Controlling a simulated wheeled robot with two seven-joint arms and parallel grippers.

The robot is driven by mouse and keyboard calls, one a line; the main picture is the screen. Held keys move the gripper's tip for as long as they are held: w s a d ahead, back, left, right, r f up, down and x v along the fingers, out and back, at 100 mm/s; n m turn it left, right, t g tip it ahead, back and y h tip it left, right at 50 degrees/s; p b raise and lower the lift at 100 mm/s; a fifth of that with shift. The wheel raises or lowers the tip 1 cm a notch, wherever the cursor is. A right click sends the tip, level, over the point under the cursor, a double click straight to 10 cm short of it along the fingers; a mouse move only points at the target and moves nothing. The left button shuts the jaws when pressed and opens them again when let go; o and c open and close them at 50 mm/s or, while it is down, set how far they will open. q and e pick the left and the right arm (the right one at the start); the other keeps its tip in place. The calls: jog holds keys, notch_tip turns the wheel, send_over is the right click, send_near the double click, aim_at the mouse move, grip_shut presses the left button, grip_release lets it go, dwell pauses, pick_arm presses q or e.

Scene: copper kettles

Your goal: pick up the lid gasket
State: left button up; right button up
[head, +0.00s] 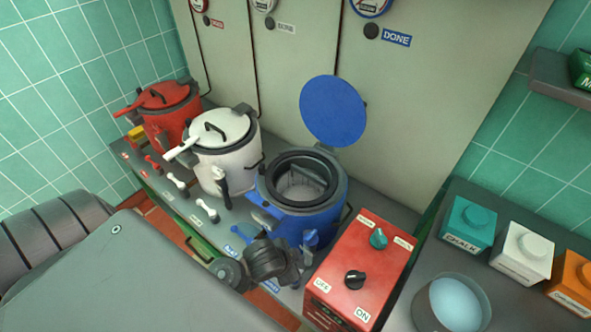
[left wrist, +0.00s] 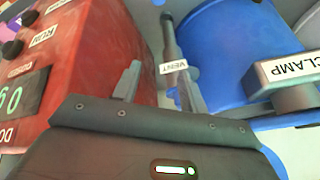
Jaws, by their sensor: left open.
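The blue kettle (head: 300,212) stands at the right end of the kettle row with its blue lid (head: 333,110) swung up. A dark ring (head: 270,178) runs round its open mouth; I cannot tell whether this is the lid gasket or the kettle's rim. My left gripper (left wrist: 159,69) is open, its fingers apart. In the head view its dark wrist (head: 270,262) is low in front of the blue kettle, and its fingertips are hard to make out. My right gripper is not in view.
A red control box (head: 362,268) stands close right of the blue kettle. The white kettle (head: 222,150) and red kettle (head: 168,115) stand to the left, lids on. Blocks, including a CHALK one (head: 468,224), and a bowl (head: 453,303) are on the right counter.

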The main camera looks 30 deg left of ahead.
pick_arm(q)
jog(key=w+d+r+m+t+h, duration=0.2)
jog(key=w+d+r+m, duration=0.2)
jog(key=w+r+m, duration=0.35)
jog(key=m+g+y+p, duration=0.1)
jog(key=m+g+y, duration=0.35)
jog(key=m, duration=1.15)
send_near(261, 166)
notch_tip(261, 166, down, 4)
jog(key=t+b, duration=0.1)
jog(key=b, duration=0.2)
jog(key=shift+w+d+r+y, duration=0.1)
jog(key=shift+w+r+y, duration=0.05)
jog(key=shift+y, duration=0.1)
jog(key=x, duration=0.5)
jog(key=shift+w+a+b, duration=0.15)
jog(key=shift+a+b, duration=0.1)
jog(key=shift+b, duration=0.1)
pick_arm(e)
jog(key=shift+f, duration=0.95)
pick_arm(q)
jog(key=shift+d+r, duration=0.1)
jog(key=shift+c, duration=0.3)
